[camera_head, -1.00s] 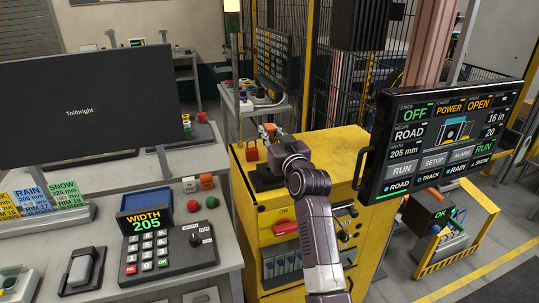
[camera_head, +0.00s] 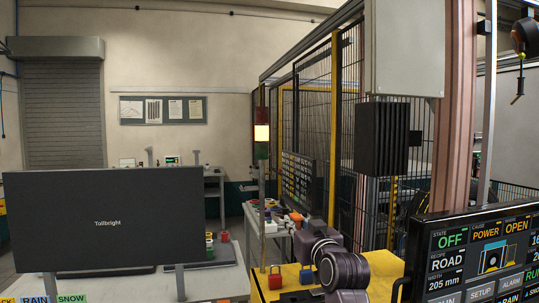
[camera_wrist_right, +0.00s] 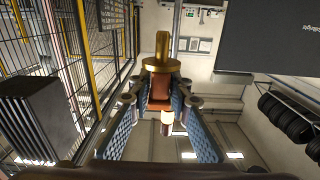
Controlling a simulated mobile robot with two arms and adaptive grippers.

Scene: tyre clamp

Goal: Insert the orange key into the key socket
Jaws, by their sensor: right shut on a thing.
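My right gripper (camera_head: 298,221) is above the far part of the yellow cabinet (camera_head: 376,266) in the head view, its fingers pointing away from me. In the right wrist view the right gripper (camera_wrist_right: 160,92) is shut on the orange key (camera_wrist_right: 160,84). The key's orange-brown part sits between the blue-padded fingers, and its brass end (camera_wrist_right: 162,48) sticks out beyond them. In the head view the key is too small to make out clearly. I cannot pick out the key socket in either view. My left gripper is not in view.
A red padlock-like block (camera_head: 275,277) and a blue one (camera_head: 307,277) stand on the cabinet below my right arm. A control screen (camera_head: 478,255) is at right, a dark monitor (camera_head: 105,223) at left. A mesh fence (camera_head: 345,150) and light tower (camera_head: 262,134) stand behind.

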